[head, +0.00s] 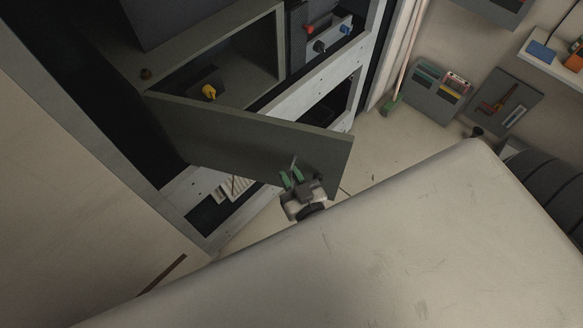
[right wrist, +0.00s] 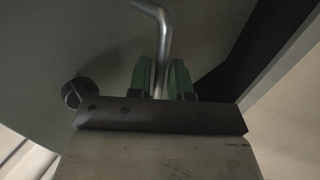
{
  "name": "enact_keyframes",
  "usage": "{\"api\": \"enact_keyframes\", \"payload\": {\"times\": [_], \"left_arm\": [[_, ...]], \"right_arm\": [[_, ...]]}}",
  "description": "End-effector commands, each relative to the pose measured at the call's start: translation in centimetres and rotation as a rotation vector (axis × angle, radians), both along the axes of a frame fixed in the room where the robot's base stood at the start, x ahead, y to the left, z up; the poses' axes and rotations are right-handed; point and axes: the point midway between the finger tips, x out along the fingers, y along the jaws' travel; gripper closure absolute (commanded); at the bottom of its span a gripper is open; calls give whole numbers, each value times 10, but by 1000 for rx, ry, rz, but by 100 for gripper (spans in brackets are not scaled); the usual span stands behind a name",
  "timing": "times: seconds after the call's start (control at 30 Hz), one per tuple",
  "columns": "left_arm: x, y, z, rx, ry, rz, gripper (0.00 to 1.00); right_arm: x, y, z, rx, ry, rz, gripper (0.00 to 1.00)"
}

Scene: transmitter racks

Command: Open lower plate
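The lower plate (head: 245,139) is a flat grey-green panel on the rack. In the head view it stands swung out at an angle, its left end at the rack and its right end out over the floor. My right gripper (head: 292,177) is at the plate near its free right end. In the right wrist view the green fingers (right wrist: 160,82) lie close on both sides of a bent metal handle (right wrist: 164,25), shut on it. A dark round knob (right wrist: 75,93) sits left of the fingers. My left gripper is not in view.
The opened rack bay (head: 238,66) holds a yellow knob (head: 209,91). A panel with red and blue connectors (head: 320,38) is right of it. A broom (head: 400,70), wall holders (head: 437,91) and dark tyres (head: 556,190) stand at the right. Floor (head: 385,145) beyond the plate is clear.

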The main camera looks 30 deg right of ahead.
Motion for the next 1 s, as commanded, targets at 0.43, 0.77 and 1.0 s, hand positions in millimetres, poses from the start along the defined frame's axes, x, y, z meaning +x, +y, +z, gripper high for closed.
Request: {"api": "enact_keyframes", "payload": {"times": [0.43, 0.77, 1.0], "left_arm": [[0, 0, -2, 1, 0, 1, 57], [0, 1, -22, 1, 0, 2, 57], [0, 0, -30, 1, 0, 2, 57]], "right_arm": [[-6, -1, -2, 0, 4, -1, 66], [-67, 0, -5, -1, 6, 0, 66], [-101, 0, -3, 0, 3, 0, 66]]}}
